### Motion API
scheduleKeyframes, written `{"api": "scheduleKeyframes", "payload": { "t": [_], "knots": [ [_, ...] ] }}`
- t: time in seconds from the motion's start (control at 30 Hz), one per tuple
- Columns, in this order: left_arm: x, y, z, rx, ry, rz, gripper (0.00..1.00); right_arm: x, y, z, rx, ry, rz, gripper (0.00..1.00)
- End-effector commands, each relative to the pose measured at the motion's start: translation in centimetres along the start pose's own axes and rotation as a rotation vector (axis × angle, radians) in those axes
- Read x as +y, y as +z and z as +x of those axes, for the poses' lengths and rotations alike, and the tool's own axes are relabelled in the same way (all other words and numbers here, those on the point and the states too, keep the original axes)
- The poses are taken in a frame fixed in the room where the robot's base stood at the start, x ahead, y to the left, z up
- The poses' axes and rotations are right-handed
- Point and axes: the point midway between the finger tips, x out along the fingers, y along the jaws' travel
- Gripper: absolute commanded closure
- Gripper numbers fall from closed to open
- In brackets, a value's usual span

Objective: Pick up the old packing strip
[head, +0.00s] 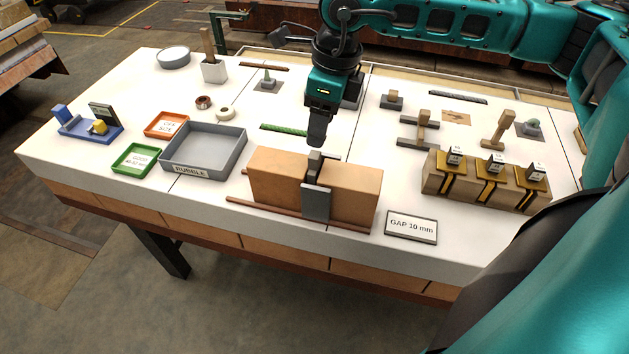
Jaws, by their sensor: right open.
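No label marks the old packing strip. A green mottled strip (284,130) lies flat on the white table behind two brown blocks. A dark strip (458,97) lies at the back right and a brown strip (264,67) at the back. The left brown block (277,178) and right brown block (351,194) stand side by side, with a grey clamp-like piece (316,202) at their joint. My right gripper (317,138) points down just behind and above this joint, right of the green strip. It is open, though seen edge-on. My left gripper is out of view.
A grey tray marked RUBBLE (203,150), an orange tray (166,124) and a green tray (136,160) stand left. A wooden block with brass-coloured holders (487,181) stands right. A "GAP 10 mm" sign (411,226) is near the front edge.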

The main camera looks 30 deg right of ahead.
Motion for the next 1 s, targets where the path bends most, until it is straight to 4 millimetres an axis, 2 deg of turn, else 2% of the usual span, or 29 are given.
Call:
{"api": "scheduleKeyframes", "payload": {
  "t": [0.27,0.5,0.8,1.0],
  "knots": [
    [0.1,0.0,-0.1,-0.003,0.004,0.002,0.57,0.4,-0.1,2.3,0.0,0.002,-0.001,0.45],
    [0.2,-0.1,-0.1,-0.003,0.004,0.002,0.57,0.8,-0.2,5.8,0.0,0.002,0.0,0.45],
    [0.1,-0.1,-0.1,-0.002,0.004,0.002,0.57,0.8,-0.2,6.4,-0.002,0.001,0.0,0.45],
    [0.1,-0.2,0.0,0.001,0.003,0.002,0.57,0.8,-0.2,6.4,-0.002,0.001,0.0,0.62]
  ]
}}
